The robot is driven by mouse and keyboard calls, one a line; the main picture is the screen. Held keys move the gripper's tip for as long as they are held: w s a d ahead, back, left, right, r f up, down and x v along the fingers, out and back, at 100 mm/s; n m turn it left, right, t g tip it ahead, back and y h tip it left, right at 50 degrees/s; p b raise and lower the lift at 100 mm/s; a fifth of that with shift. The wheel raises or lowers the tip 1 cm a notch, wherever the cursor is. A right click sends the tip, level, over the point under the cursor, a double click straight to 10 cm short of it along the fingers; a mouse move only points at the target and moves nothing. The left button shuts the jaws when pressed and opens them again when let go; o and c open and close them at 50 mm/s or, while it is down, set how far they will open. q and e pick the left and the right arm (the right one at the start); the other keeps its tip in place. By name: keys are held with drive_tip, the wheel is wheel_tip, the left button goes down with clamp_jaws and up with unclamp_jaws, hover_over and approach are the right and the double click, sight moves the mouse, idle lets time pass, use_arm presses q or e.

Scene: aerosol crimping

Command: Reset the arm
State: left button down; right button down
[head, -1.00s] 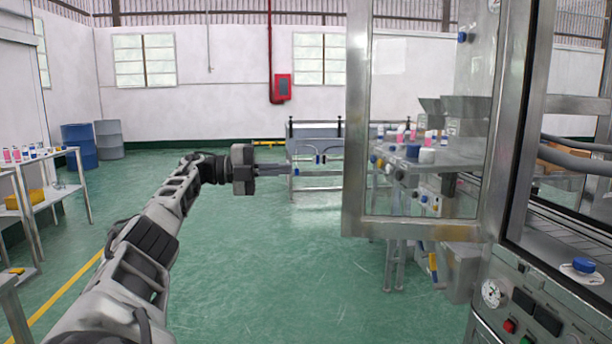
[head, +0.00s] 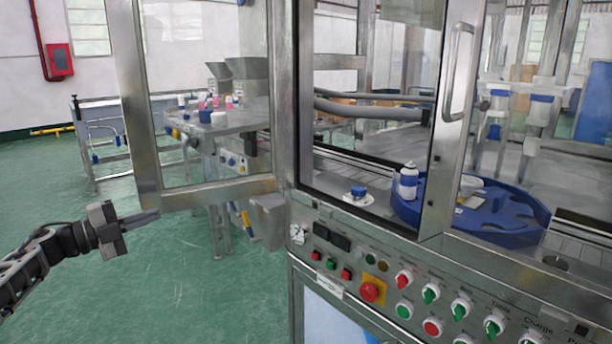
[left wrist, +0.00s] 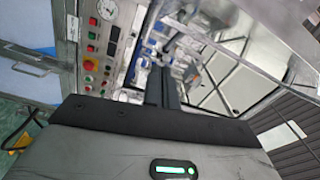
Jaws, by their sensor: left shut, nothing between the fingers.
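My left gripper (head: 141,218) is at the left of the head view, its arm coming in from the lower left. Its fingers are together and hold nothing. It hangs over the green floor, left of and below the open glass door (head: 203,95) of the crimping machine (head: 400,262), apart from it. In the left wrist view the closed fingers (left wrist: 161,85) point toward the machine. My right gripper is not in view.
Inside the machine a white spray can (head: 408,182) stands by a blue rotary plate (head: 510,205). A control panel with several buttons, including a red emergency button (head: 370,291), faces front. A bench with bottles (head: 215,122) stands behind the door. Open floor lies at left.

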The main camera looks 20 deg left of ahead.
use_arm(q)
drive_tip(key=s+d+f+n+y, duration=0.25)
drive_tip(key=d+f+n, duration=0.25)
drive_tip(key=d+f, duration=0.65)
drive_tip(key=s+d+f+n+y, duration=0.25)
drive_tip(key=d+f+n, duration=0.25)
drive_tip(key=d+f, duration=0.65)
drive_tip(key=s+d+f+n+g, duration=0.2)
drive_tip(key=s+d+n, duration=0.2)
drive_tip(key=s+d, duration=0.4)
drive_tip(key=s+d+f+n+g+y, duration=0.1)
drive_tip(key=s+d+f+n+g, duration=0.1)
drive_tip(key=s+d+n, duration=0.3)
drive_tip(key=s+d+g, duration=0.1)
drive_tip(key=s+d, duration=0.3)
drive_tip(key=s, duration=0.1)
drive_tip(key=shift+d, duration=0.15)
